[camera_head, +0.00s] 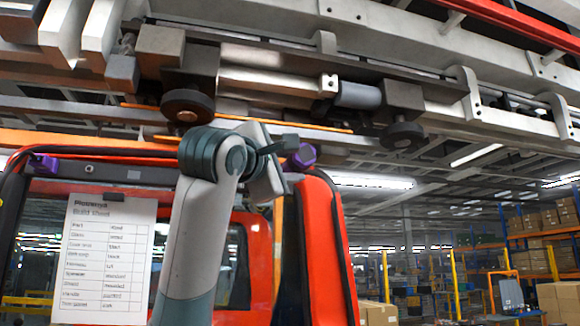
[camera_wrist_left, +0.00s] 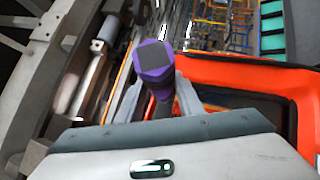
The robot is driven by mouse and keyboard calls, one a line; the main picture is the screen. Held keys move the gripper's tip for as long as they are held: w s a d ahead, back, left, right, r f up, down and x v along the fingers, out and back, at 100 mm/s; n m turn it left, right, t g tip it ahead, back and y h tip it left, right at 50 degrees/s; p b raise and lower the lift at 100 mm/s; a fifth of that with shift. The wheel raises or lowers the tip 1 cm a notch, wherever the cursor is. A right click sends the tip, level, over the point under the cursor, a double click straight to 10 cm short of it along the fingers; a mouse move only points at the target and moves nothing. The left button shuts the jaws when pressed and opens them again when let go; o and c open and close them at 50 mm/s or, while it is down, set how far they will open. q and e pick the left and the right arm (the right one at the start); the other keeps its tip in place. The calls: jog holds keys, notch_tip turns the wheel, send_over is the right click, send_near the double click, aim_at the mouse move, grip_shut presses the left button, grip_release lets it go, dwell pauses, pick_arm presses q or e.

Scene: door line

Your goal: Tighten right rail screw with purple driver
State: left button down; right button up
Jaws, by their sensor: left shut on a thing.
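The purple driver (camera_head: 302,157) shows by the upper right corner of the red door frame (camera_head: 326,240) in the head view. In the left wrist view its purple head with a dark end face (camera_wrist_left: 155,62) sits between the fingers of my left gripper (camera_wrist_left: 158,98). My left gripper (camera_head: 284,148) is shut on the driver in the head view, partly hidden behind my wrist. The rail screw cannot be made out, and whether the driver touches one cannot be told. My right gripper is in neither view.
A printed sheet (camera_head: 103,262) hangs at the left of the door. A small purple part (camera_head: 42,163) is on the upper left frame. A metal overhead carrier (camera_head: 300,80) with dark rollers runs close above my gripper. Shelves with boxes (camera_head: 545,240) stand far right.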

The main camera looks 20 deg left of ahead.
aim_at(296, 156)
pick_arm(q)
jog(key=shift+w+a+r, duration=0.1)
jog(key=shift+w+a, duration=0.45)
jog(key=shift+w, duration=0.2)
dwell(2.0)
jog(key=shift+s, duration=0.15)
dwell(0.6)
jog(key=shift+s+d+b, duration=0.35)
jog(key=shift+s+b, duration=0.1)
jog(key=shift+b, duration=0.15)
jog(key=shift+s+d+b, duration=0.5)
jog(key=shift+s+d, duration=0.1)
jog(key=shift+s, duration=0.2)
jog(key=shift+s+d+b, duration=0.65)
jog(key=shift+s+b, duration=0.1)
jog(key=shift+s, duration=0.2)
jog(key=shift+s+d, duration=0.4)
jog(key=shift+s, duration=0.15)
jog(key=shift+w+a, duration=0.1)
